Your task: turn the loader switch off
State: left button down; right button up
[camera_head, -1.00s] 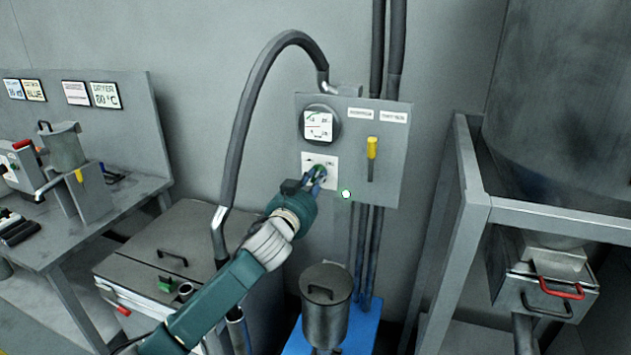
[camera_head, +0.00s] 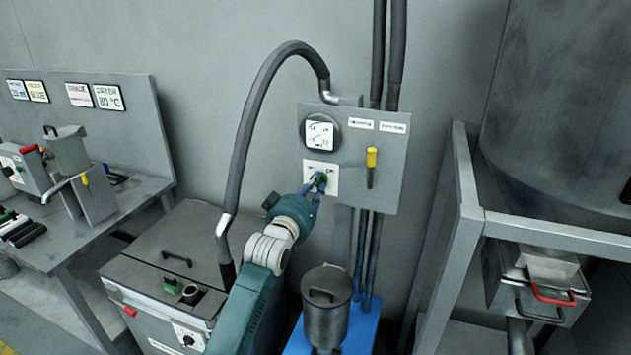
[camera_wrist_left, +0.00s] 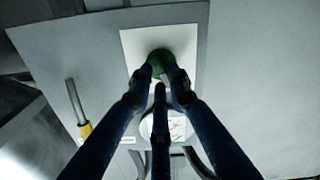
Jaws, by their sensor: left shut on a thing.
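The loader switch is a green knob (camera_wrist_left: 160,62) on a white plate (camera_head: 331,188) low on the grey wall panel (camera_head: 388,193). In the head view only a little green of the knob shows behind the fingers. My left gripper (camera_head: 318,184) reaches up to the plate with its fingertips at the knob. In the left wrist view the fingertips of my left gripper (camera_wrist_left: 165,77) are closed around the green knob, and part of it is covered by them. The knob's pointing direction cannot be told. My right gripper is not in view.
A round gauge (camera_head: 321,132) sits above the plate, and a yellow-handled lever (camera_head: 371,158) is to its right on the panel. A thick grey hose (camera_head: 243,150) arches to the left. A metal canister (camera_head: 327,305) stands below, and a steel frame (camera_head: 466,210) stands at right.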

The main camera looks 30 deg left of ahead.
pick_arm(q)
jog(key=shift+a+n+p, duration=0.1)
jog(key=shift+n+p, duration=0.75)
jog(key=shift+n, duration=0.85)
jog(key=c, duration=1.6)
grip_release()
jog(key=shift+c, duration=0.2)
jog(key=v, duration=1.2)
jog(key=shift+f, duration=0.1)
